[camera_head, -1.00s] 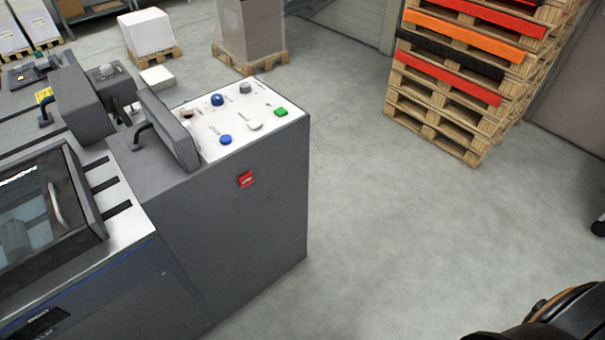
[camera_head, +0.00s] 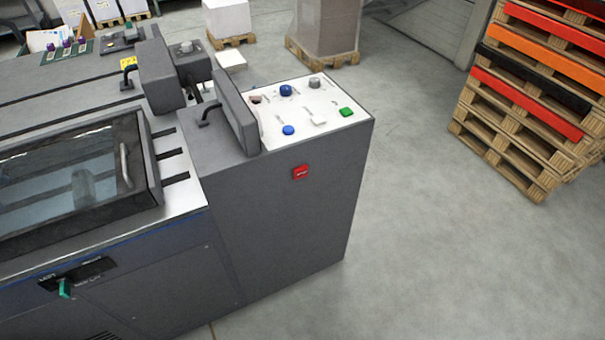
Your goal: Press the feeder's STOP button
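The grey machine (camera_head: 285,220) stands at the left and middle of the head view. Its white control panel (camera_head: 300,105) lies on top of the end cabinet. The panel bears a green button (camera_head: 347,112), two blue controls (camera_head: 285,90) (camera_head: 288,130), a grey knob (camera_head: 315,82), a white button (camera_head: 319,122) and a brownish control (camera_head: 256,99), partly behind an upright grey plate. The labels are too small to read, so I cannot tell which is STOP. A red switch (camera_head: 300,172) sits on the cabinet's side. Neither gripper is in view.
An upright grey plate (camera_head: 236,112) with a black handle stands at the panel's left edge. Stacked pallets (camera_head: 515,130) stand at the right. Wrapped loads on pallets (camera_head: 327,30) stand behind. The grey floor (camera_head: 430,240) right of the machine is clear.

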